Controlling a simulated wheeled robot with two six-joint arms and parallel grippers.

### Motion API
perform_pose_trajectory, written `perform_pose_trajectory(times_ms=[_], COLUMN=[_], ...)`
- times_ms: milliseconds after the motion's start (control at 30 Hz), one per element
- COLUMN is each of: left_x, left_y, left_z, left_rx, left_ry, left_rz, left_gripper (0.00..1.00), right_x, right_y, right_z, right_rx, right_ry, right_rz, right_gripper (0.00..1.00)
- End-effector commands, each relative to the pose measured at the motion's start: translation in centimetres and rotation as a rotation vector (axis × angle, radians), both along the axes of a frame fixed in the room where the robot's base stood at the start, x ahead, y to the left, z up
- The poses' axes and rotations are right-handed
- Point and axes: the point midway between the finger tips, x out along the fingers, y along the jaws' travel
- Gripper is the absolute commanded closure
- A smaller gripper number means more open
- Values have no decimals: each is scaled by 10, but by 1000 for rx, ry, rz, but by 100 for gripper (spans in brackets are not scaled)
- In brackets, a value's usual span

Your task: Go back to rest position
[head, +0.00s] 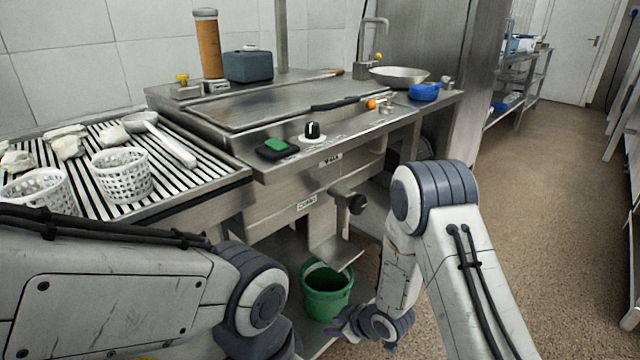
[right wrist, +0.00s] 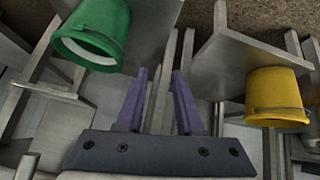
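My right arm comes in at the right of the head view and bends down. Its gripper end (head: 345,322) hangs low in front of the steel counter (head: 215,195), near the green bucket (head: 327,292). In the right wrist view, my right gripper (right wrist: 160,73) has its two purple fingers apart with nothing between them. My left arm crosses the lower left of the head view. Its gripper is out of the picture.
Two white perforated baskets (head: 122,176) and (head: 45,192), pale crumpled pieces (head: 68,143) and a scoop (head: 160,137) lie on the slatted drainer (head: 205,170). A yellow bucket (right wrist: 275,97) shows in the right wrist view. Floor (head: 545,190) at the right is clear.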

Motion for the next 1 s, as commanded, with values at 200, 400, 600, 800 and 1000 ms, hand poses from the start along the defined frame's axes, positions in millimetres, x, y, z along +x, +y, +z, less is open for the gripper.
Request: perform_pose_trajectory(times_ms=[200, 400, 600, 800, 1000], left_x=[0, 0, 0, 0, 0], left_y=[0, 0, 0, 0, 0], left_z=[0, 0, 0, 0, 0], left_rx=[1, 1, 1, 0, 0], left_ry=[1, 1, 1, 0, 0], left_rz=[0, 0, 0, 0, 0], left_gripper=[50, 50, 50, 50, 50], right_x=[-3, -23, -87, -168, -236], right_y=[2, 4, 5, 3, -3], right_z=[36, 86, 155, 202, 228], right_rx=[-86, -180, -258, -285, -294], right_ry=[30, 90, 215, 370, 500], right_rz=[-36, -106, -212, -277, -289], right_gripper=[64, 64, 64, 64, 64])
